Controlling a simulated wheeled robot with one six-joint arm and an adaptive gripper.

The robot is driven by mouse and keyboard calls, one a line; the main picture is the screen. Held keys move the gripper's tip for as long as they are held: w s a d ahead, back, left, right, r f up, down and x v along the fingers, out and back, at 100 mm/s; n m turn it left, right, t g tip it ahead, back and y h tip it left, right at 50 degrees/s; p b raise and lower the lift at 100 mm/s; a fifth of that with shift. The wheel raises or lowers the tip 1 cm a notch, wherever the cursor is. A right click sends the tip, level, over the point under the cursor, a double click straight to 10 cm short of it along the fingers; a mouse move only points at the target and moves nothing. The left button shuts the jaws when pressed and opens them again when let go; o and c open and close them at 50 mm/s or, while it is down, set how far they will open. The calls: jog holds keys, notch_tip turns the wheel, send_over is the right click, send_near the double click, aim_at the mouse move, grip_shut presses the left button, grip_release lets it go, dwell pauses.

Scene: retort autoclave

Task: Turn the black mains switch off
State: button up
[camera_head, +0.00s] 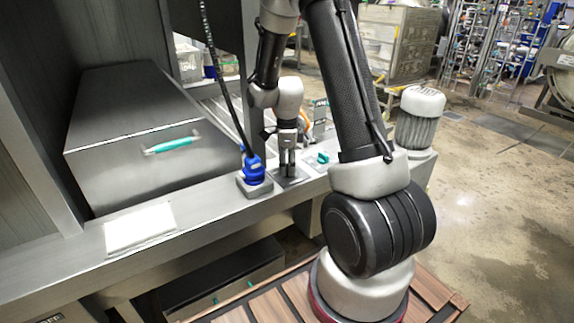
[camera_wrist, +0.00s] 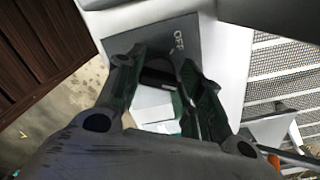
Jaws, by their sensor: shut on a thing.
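My gripper (camera_head: 288,170) points down onto a dark grey switch plate (camera_head: 291,182) on the steel ledge. In the wrist view my gripper (camera_wrist: 156,62) has its two fingers on either side of the black mains switch (camera_wrist: 157,74), shut on it. The plate (camera_wrist: 150,38) carries the word OFF above the right finger. The fingers cover much of the switch, so I cannot tell its exact turn angle. In the head view the switch is hidden by the fingers.
A blue plug with a black cable (camera_head: 253,168) stands close left of my gripper. A teal knob (camera_head: 322,158) is close right. A steel box with a teal handle (camera_head: 172,145) and a white sheet (camera_head: 139,228) lie left. A motor (camera_head: 418,118) stands right.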

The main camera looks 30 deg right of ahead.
jog(key=n, duration=0.7)
jog(key=shift+s, duration=0.15)
jog(key=n, duration=0.4)
jog(key=shift+s, duration=0.1)
jog(key=shift+n, duration=2.1)
jog(key=o, duration=1)
jog(key=shift+r, duration=0.15)
notch_tip(320, 180, up, 12)
jog(key=shift+f, duration=0.1)
jog(key=shift+s+n, duration=0.1)
jog(key=shift+n, duration=0.2)
